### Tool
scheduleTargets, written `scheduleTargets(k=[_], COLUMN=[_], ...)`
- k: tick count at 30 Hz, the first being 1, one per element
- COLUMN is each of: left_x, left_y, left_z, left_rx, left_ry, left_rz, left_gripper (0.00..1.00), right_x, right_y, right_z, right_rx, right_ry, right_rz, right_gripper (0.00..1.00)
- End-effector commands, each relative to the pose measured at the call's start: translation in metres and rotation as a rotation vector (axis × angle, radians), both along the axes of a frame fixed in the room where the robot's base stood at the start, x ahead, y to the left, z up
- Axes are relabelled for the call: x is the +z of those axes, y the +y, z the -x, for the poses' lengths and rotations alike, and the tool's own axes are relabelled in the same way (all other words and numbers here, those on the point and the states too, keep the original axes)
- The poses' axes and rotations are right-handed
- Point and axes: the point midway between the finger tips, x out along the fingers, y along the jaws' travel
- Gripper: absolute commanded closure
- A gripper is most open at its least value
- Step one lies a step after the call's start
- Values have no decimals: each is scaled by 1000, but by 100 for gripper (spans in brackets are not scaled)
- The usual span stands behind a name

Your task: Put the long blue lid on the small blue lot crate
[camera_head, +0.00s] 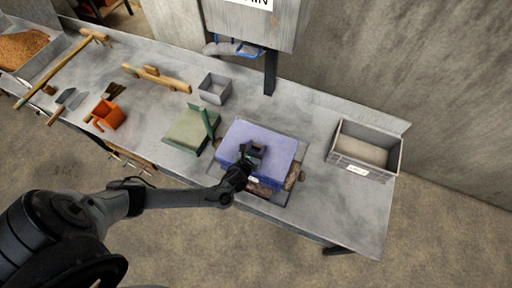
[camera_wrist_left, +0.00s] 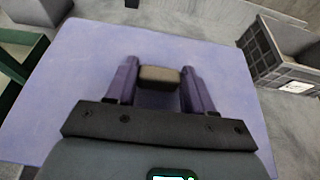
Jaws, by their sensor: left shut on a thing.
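The long blue lid (camera_head: 273,140) is a flat violet-blue panel with a small brown grip block (camera_wrist_left: 160,76) on top. It covers most of the small blue lot crate (camera_head: 266,186), whose blue front side and white label show under the lid's front edge. I cannot tell whether the lid rests on the crate or hovers just above. My left gripper (camera_head: 256,150) is above the lid, shut on its grip block. In the left wrist view the lid (camera_wrist_left: 75,105) fills most of the picture, and the crate is hidden there. My right gripper is not in view.
A grey crate (camera_head: 342,151) with a white label stands to the right. A green scale-like device (camera_head: 187,131) is close on the left, with a small grey bin (camera_head: 214,89) behind. An orange container (camera_head: 108,115) and wooden tools lie farther left. The bench's right front is clear.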

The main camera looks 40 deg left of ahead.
Motion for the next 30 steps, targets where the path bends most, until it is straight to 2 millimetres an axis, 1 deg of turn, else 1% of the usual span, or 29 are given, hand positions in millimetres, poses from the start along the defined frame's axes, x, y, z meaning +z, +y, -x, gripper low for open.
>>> scheduleTargets(k=[13,30], left_x=[1,-7], left_y=[0,0], left_z=[-1,-1], left_rx=[1,0], left_ry=[-3,-4], left_rz=[1,1], left_gripper=[94,94], right_x=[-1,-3], right_y=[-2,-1], right_z=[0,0], right_rx=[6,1], right_ry=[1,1], right_rz=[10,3], right_gripper=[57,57])
